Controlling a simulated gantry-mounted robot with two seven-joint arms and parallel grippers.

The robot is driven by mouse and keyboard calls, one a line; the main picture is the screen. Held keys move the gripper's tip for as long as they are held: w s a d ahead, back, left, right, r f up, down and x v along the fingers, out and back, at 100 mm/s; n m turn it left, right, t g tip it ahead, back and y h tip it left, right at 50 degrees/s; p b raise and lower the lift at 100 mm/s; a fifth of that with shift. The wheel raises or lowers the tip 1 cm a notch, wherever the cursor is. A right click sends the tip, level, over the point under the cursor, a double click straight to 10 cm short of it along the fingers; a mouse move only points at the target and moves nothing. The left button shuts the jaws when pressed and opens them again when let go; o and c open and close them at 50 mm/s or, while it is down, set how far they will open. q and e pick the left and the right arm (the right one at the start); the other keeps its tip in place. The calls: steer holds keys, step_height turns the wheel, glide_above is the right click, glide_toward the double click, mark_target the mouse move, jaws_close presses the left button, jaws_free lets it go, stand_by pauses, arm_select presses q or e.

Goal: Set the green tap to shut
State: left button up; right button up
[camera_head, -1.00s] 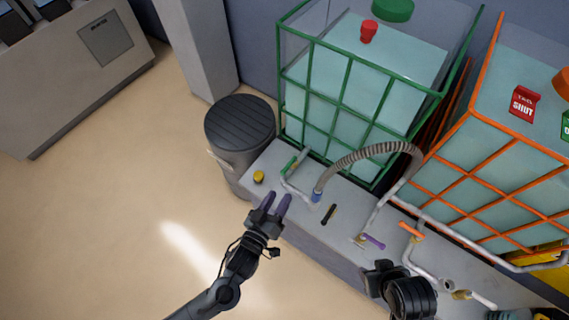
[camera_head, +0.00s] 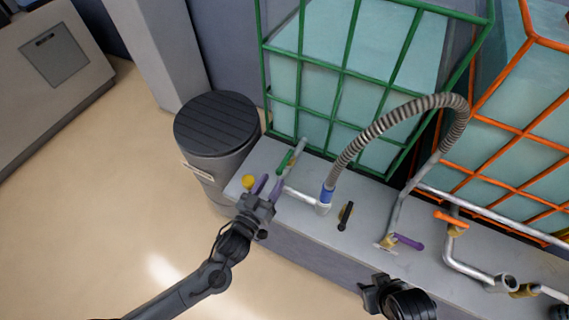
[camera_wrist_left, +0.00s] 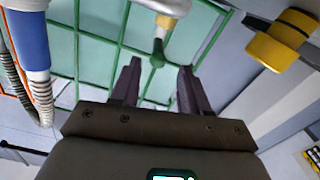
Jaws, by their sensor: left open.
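The green tap (camera_head: 285,162) has a green lever on a pale pipe, on the grey ledge in front of the green-caged tank. My left gripper (camera_head: 269,182) is open, its purple fingers pointing toward the tap from the front, just short of it in the head view. In the left wrist view, a green rounded part (camera_wrist_left: 157,59), apparently the tap's lever, shows between the two open fingertips (camera_wrist_left: 160,68). I see no contact. My right gripper (camera_head: 372,292) is low at the front of the ledge; its fingers are not clear.
A yellow knob (camera_head: 248,182) stands just left of my left fingers. A ribbed hose (camera_head: 385,122) with a blue collar (camera_head: 327,195) rises at the right. Black (camera_head: 346,215), purple (camera_head: 408,242) and orange (camera_head: 451,219) levers sit farther right. A dark-lidded bin (camera_head: 216,125) stands left.

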mark_target(289, 155)
arm_select(q)
steer(key=b+x, duration=0.2)
steer(key=x, duration=0.5)
steer(key=shift+w+d+b, duration=0.3)
steer(key=shift+b, duration=0.05)
steer(key=shift+w+d, duration=0.35)
steer(key=shift+w, duration=0.2)
jaws_close()
